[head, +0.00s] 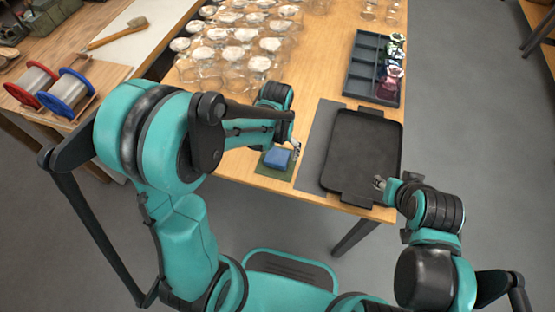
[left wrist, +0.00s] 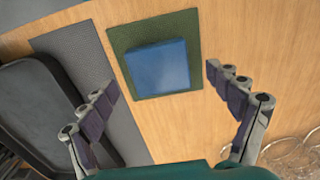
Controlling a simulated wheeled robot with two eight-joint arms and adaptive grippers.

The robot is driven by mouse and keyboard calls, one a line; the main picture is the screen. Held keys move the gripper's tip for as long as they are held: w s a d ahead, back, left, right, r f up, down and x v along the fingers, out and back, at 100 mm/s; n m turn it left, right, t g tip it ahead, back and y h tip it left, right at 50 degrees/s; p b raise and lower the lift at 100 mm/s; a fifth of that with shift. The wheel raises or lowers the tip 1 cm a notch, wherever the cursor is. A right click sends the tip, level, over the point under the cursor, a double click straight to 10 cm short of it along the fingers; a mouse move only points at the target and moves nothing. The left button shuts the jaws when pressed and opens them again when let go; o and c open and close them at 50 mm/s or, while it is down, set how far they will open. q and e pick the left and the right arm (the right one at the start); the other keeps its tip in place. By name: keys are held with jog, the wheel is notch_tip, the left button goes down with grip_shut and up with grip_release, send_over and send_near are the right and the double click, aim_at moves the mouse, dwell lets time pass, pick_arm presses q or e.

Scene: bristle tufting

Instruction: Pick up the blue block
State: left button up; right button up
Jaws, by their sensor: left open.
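The blue block (head: 277,158) lies on a small green mat (head: 262,170) near the front edge of the wooden table. In the left wrist view the block (left wrist: 158,67) shows whole on the mat (left wrist: 122,40), ahead of my fingers. My left gripper (head: 292,148) is open just by the block in the head view. In the left wrist view its fingers (left wrist: 162,88) stand wide apart with nothing between them, and the block lies beyond their tips. My right gripper (head: 380,183) is at the black tray's near right corner; its fingers are too small to judge.
A black tray (head: 362,150) on a grey mat (head: 315,141) lies right of the block. Many glass jars (head: 240,45) crowd the table behind my left arm. A grey divided bin (head: 365,65) stands at the back right. Wire spools (head: 68,93) stand at the left.

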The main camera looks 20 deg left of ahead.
aim_at(277, 156)
pick_arm(q)
notch_tip(277, 156, down, 4)
jog(key=shift+r+b, duration=0.2)
jog(key=shift+b, duration=0.5)
jog(key=shift+r, duration=0.1)
jog(key=c, duration=1.3)
jog(key=shift+o, duration=0.2)
jog(key=shift+r, duration=0.1)
notch_tip(277, 156, up, 5)
jog(key=p, duration=0.3)
jog(key=shift+f, duration=0.2)
jog(key=w+a+r+p, duration=0.2)
jog(key=w+r, duration=0.4)
jog(key=w, duration=0.5)
jog(key=shift+w+p, duration=0.3)
jog(key=shift+p, duration=0.35)
jog(key=shift+r, duration=0.1)
